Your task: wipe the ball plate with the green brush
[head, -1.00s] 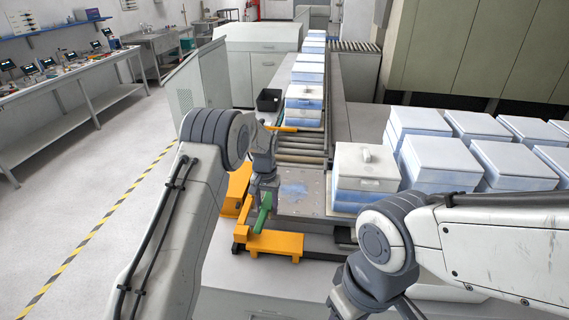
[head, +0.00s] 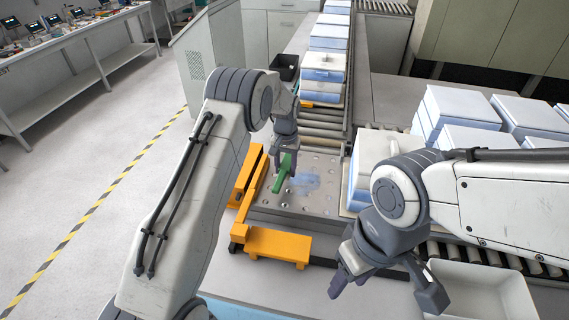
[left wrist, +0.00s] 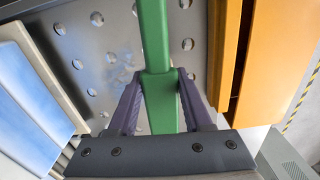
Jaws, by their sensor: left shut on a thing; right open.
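The green brush (head: 283,172) is held in my left gripper (head: 285,155), which is shut on its handle. In the left wrist view the green brush (left wrist: 155,60) runs up between the two fingers of my left gripper (left wrist: 158,98). The ball plate (head: 318,204) is a grey metal plate with round balls and a bluish smear (head: 304,181). The brush is over the plate's left part; I cannot tell whether its end touches. The plate also shows in the left wrist view (left wrist: 108,75). My right gripper (head: 392,290) is open and empty, to the right of the plate's near end.
Orange brackets (head: 270,246) edge the plate at its left and front. White and blue boxes (head: 360,165) stand at its right, and more boxes line the roller conveyor (head: 325,122) behind. A black bin (head: 286,67) is at the back. A white tray (head: 485,290) is at front right.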

